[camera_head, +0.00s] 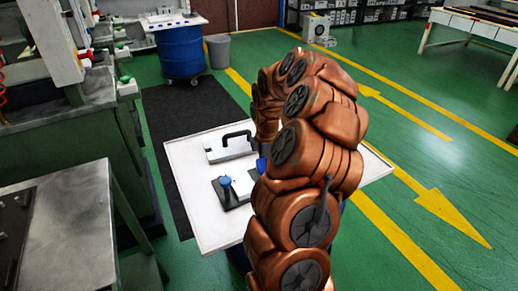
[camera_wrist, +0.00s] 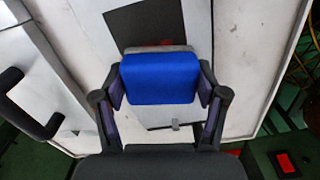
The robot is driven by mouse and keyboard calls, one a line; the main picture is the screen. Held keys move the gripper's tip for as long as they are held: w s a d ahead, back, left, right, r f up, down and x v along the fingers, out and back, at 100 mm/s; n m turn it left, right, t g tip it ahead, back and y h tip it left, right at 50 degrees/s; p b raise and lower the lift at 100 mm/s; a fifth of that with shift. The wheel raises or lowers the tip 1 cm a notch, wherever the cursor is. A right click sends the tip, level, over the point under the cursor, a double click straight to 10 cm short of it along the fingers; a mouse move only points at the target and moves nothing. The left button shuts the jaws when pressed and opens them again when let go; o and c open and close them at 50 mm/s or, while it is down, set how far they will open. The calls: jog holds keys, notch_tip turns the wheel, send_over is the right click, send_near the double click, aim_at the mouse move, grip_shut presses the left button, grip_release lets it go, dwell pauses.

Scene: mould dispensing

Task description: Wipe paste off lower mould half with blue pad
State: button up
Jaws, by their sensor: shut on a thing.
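My gripper (camera_wrist: 161,92) is shut on a blue pad (camera_wrist: 160,76), with one finger on each side of it. A grey edge shows behind the pad. In the head view a bit of the blue pad (camera_head: 261,165) shows beside my arm, which hides most of the gripper. A pale mould block with a black handle (camera_head: 238,137) lies on the white table; a black handle also shows at left in the wrist view (camera_wrist: 30,105).
The white table (camera_head: 188,170) also holds a dark plate (camera_head: 229,200) with a blue knob (camera_head: 225,182). A dark square (camera_wrist: 145,22) lies beyond the pad in the wrist view. Green machines stand left; a blue drum (camera_head: 181,52) stands behind.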

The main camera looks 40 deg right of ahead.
jog(key=shift+w+a, duration=0.25)
jog(key=shift+a, duration=0.5)
jog(key=shift+w+d+r, duration=0.15)
jog(key=shift+w+d, duration=0.05)
jog(key=shift+w, duration=0.05)
jog(key=shift+d, duration=0.4)
jog(key=shift+s+d+p, duration=0.35)
jog(key=shift+d, duration=0.6)
jog(key=shift+s+d+p, duration=0.4)
jog(key=shift+d, duration=0.6)
jog(key=shift+s+d+p, duration=0.35)
jog(key=shift+d, duration=0.6)
jog(key=shift+a+f, duration=0.2)
jog(key=shift+a, duration=0.05)
jog(key=shift+w+a+b, duration=0.35)
jog(key=shift+a+b, duration=0.05)
jog(key=shift+a, duration=0.65)
jog(key=shift+w+a+b, duration=0.35)
jog(key=shift+a, duration=0.65)
jog(key=shift+w+a+b, duration=0.35)
jog(key=shift+a+b, duration=0.05)
jog(key=shift+a, duration=0.65)
jog(key=shift+w+r, duration=0.1)
jog(key=shift+r, duration=0.25)
notch_tip(320, 180, up, 2)
jog(key=shift+r+p, duration=0.1)
jog(key=shift+p, duration=0.3)
jog(key=shift+r+p, duration=1.1)
jog(key=shift+r, duration=1.7)
